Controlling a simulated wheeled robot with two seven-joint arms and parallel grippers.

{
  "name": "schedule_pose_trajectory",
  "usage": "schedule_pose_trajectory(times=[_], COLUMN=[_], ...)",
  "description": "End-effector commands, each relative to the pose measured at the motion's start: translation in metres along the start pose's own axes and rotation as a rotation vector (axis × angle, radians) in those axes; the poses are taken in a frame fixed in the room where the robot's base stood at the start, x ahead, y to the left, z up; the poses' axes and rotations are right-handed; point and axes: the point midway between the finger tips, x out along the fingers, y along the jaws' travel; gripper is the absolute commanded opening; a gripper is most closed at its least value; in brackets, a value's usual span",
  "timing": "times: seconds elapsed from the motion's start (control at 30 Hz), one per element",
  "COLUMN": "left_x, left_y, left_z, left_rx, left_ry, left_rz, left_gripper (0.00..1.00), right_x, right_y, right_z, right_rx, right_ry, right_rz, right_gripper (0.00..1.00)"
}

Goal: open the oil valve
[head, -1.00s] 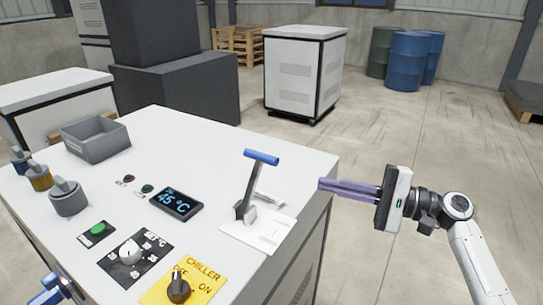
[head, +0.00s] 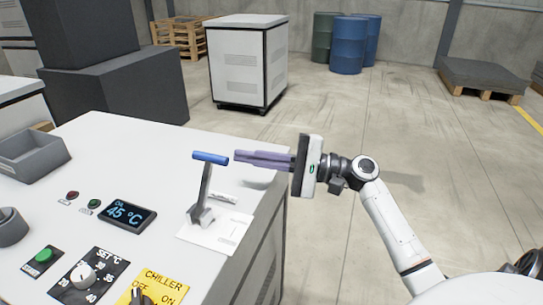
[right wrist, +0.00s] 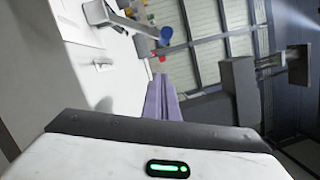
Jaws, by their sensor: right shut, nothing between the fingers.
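A grey lever (head: 204,187) with a blue crossbar handle (head: 210,157) stands nearly upright on a white plate (head: 225,232) at the right part of the console top. I take it as the oil valve; its plate label is too small to read. My right gripper (head: 236,157) is shut and empty, its purple fingers pointing left at the handle's right end. In the right wrist view the fingers (right wrist: 160,82) point up toward the handle's blue round end (right wrist: 166,34). My left gripper is out of view.
The console top (head: 150,160) also holds an oil display (head: 128,215) reading 45 °C, a set dial (head: 84,275), a yellow chiller switch plate (head: 160,288), a green button (head: 43,256) and a grey bin (head: 35,155). The floor right of the console is clear.

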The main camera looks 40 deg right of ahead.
Motion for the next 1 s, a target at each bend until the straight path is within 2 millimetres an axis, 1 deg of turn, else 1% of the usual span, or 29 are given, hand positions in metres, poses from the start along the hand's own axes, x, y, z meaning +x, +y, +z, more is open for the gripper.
schedule_pose_trajectory(times=[0.03, 0.1, 0.13, 0.23, 0.4, 0.87, 1.0], left_x=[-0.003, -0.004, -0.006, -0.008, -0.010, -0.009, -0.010], left_y=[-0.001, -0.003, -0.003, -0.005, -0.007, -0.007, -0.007], left_z=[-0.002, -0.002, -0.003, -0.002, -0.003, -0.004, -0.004], left_rx=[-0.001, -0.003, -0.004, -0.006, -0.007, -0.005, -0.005], left_ry=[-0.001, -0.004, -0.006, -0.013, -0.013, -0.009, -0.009], left_rz=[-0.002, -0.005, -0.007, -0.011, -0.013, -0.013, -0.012], left_gripper=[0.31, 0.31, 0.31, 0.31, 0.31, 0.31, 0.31], right_x=[0.011, 0.025, 0.024, 0.027, 0.030, 0.031, 0.036], right_y=[-0.003, -0.003, -0.002, -0.002, -0.001, 0.000, 0.000], right_z=[0.001, 0.001, 0.009, 0.024, 0.036, 0.039, 0.043], right_rx=[0.002, 0.000, 0.000, 0.001, 0.001, -0.002, -0.024], right_ry=[-0.002, -0.002, -0.002, -0.001, 0.001, 0.000, -0.008], right_rz=[-0.003, -0.001, 0.001, 0.001, 0.000, 0.001, 0.009], right_gripper=[0.00, 0.00, 0.00, 0.00, 0.00, 0.00, 0.00])
